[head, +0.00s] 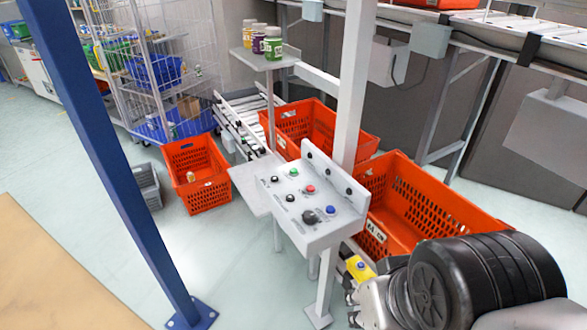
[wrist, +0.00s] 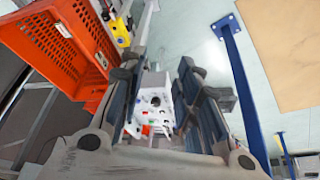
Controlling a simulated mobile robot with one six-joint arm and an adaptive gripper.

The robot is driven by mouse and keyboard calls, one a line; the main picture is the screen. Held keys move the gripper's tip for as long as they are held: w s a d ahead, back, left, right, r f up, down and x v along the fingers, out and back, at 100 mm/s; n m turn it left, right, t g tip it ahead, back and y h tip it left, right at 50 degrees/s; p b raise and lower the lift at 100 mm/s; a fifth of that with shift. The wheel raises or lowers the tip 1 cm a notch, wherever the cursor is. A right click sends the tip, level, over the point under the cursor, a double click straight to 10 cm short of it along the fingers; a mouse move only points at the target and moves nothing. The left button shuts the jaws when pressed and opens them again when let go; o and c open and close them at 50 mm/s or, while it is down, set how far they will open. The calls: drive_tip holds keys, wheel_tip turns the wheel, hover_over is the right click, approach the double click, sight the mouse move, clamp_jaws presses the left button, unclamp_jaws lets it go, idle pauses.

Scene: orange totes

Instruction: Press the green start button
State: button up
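The white control panel (head: 318,228) stands on a post in the middle of the head view. The green button (head: 294,172) is near its back edge, with a red button (head: 310,188) and a blue button (head: 331,209) to its right. Black buttons and a black knob (head: 311,217) lie nearer the front. My gripper (head: 353,299) is at the lower right, apart from the panel and partly cut off by my arm. In the wrist view my gripper (wrist: 157,78) has its fingers spread and empty, and the panel (wrist: 157,82) shows between them, farther off. The green button is too small there to place surely.
Orange totes stand behind the panel (head: 317,122), right of it (head: 425,200) and on the floor (head: 198,175). A yellow box (head: 360,268) is close to my gripper. A blue post (head: 115,185) rises at left. A shelf (head: 265,62) with jars stands behind.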

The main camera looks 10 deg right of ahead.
clamp_jaws()
idle(1.4)
